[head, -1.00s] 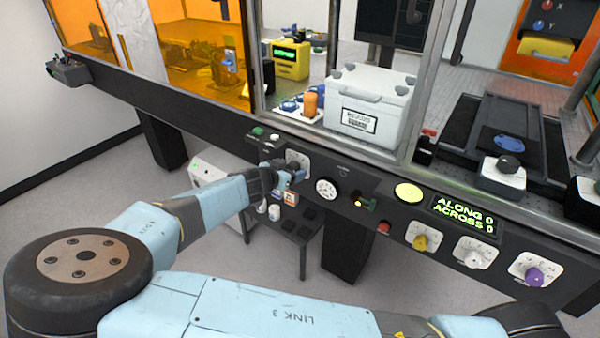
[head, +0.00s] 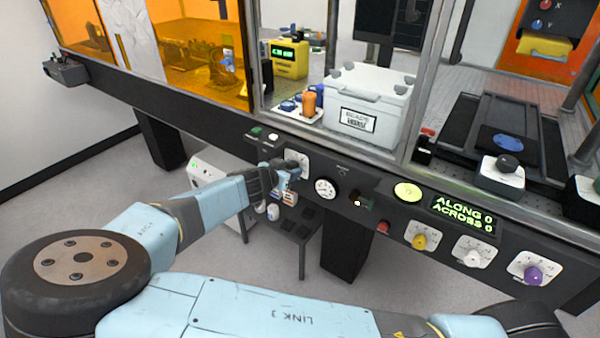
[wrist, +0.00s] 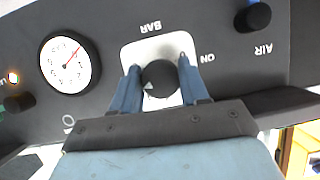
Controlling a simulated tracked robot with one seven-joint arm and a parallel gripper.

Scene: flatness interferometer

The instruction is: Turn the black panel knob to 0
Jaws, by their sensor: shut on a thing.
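The black panel knob (wrist: 158,77) sits on a white plate (wrist: 133,52) in the wrist view, with BAR and ON lettering beside it, upside down. A pale mark shows on the knob's lower-left part in the picture. My gripper (wrist: 157,80) is shut on the knob, with one blue finger on each side. The gripper body hides the lower part of the plate, so I cannot read a full scale. In the head view my gripper (head: 286,172) is at the white plate (head: 298,156) on the dark front panel, and largely covers the knob.
A round gauge (wrist: 69,62) with a red needle is beside the plate; another black knob (wrist: 253,17) is near AIR. Along the panel in the head view are yellow (head: 420,241), white (head: 472,258) and purple (head: 534,274) knobs. A lit display (head: 463,214) reads ALONG 0, ACROSS 0.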

